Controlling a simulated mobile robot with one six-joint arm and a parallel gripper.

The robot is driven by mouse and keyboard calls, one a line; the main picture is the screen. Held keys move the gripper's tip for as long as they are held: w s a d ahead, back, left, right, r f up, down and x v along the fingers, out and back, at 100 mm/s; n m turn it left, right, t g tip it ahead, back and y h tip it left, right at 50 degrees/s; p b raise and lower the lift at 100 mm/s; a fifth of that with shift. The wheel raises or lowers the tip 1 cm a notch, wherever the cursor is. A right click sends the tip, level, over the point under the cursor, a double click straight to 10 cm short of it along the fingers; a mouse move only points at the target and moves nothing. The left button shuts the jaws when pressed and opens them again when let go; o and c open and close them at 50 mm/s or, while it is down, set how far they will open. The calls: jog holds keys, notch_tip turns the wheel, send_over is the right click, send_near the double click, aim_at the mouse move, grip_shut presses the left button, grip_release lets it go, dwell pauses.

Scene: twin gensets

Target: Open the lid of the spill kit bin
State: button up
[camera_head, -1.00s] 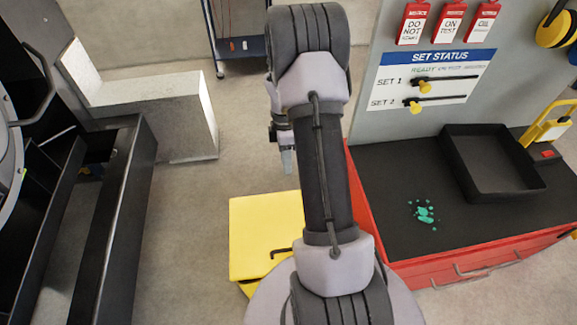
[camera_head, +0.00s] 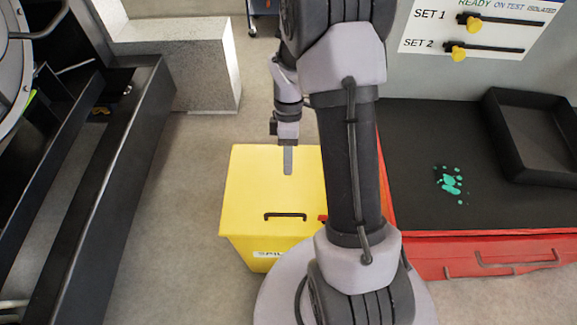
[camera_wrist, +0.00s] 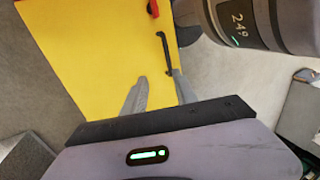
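The yellow spill kit bin (camera_head: 270,245) stands on the floor in the head view, partly hidden by my arm on its right. Its flat yellow lid (camera_head: 250,185) is down, with a black bar handle (camera_head: 285,215) near the front edge. My gripper (camera_head: 288,168) points down over the back part of the lid, behind the handle. In the wrist view my gripper (camera_wrist: 158,82) has its two fingers apart with nothing between them. The lid (camera_wrist: 85,50) lies below, and the handle (camera_wrist: 167,52) is just beyond the fingertips, apart from them. A small red part (camera_wrist: 152,8) sits at the lid's edge.
A red cabinet (camera_head: 490,250) with a dark top stands close on the right, bearing a black tray (camera_head: 540,135) and a green spill (camera_head: 450,183). A black frame (camera_head: 130,150) runs along the left. A pale block (camera_head: 205,65) stands behind. Floor left of the bin is clear.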

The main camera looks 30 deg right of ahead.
jog(key=shift+s+f, duration=0.1)
jog(key=shift+f, duration=0.25)
grip_shut()
dwell(1.2)
grip_release()
